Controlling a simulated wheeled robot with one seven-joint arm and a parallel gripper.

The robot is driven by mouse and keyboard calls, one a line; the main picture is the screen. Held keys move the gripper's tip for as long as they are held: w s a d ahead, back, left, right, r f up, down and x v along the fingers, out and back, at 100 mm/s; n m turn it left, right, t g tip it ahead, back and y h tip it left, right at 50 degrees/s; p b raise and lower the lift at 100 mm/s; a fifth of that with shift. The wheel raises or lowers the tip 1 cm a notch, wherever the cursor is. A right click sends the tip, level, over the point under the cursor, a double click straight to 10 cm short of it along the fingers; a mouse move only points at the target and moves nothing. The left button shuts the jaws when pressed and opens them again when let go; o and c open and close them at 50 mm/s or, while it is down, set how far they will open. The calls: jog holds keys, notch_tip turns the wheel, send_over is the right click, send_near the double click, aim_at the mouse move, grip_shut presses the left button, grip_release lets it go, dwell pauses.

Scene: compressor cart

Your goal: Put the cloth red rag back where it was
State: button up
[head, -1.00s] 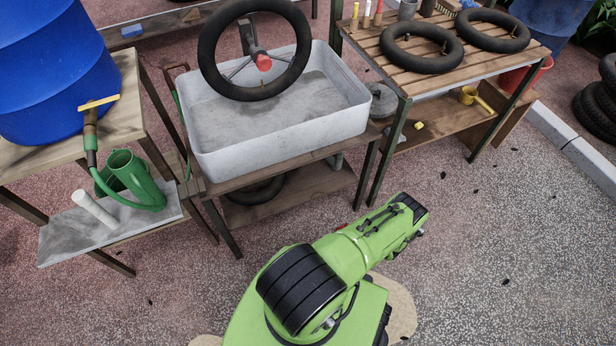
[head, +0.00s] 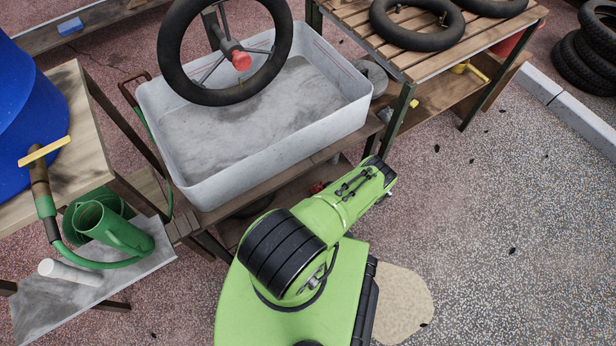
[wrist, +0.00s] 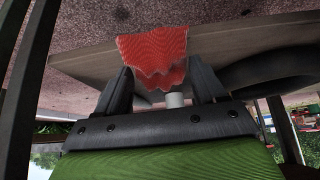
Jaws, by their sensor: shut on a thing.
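The red cloth rag (wrist: 155,50) hangs in folds between the two fingers of my gripper (wrist: 162,90) in the wrist view. My gripper is shut on it. The rag shows in front of a wooden board (wrist: 80,65); I cannot tell whether it touches it. In the head view my green arm reaches toward the stand under the grey tub (head: 265,130) and hides the gripper. A small red patch (head: 316,187) shows just behind the arm, at the stand's lower shelf; it may be the rag.
A wheel (head: 225,50) stands over the tub. A slatted bench (head: 440,70) with black inner tubes is at the right. At the left are a blue barrel (head: 30,130) and green watering can (head: 105,222). A dark tyre (wrist: 270,75) lies near the rag.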

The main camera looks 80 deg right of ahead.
jog(key=w+d+b, duration=0.1)
jog(key=w+d, duration=0.2)
jog(key=w, duration=0.1)
jog(key=w+d+b, duration=0.1)
jog(key=w+d, duration=0.2)
jog(key=d, duration=0.1)
jog(key=shift+w+f, duration=0.1)
jog(key=shift+w, duration=0.3)
notch_tip(320, 180, down, 3)
jog(key=b, duration=0.2)
jog(key=shift+w+f+b, duration=0.1)
jog(key=shift+f+b, duration=0.05)
jog(key=shift+b, duration=0.15)
jog(key=shift+f, duration=0.15)
jog(key=o, duration=0.9)
jog(key=shift+o, duration=0.2)
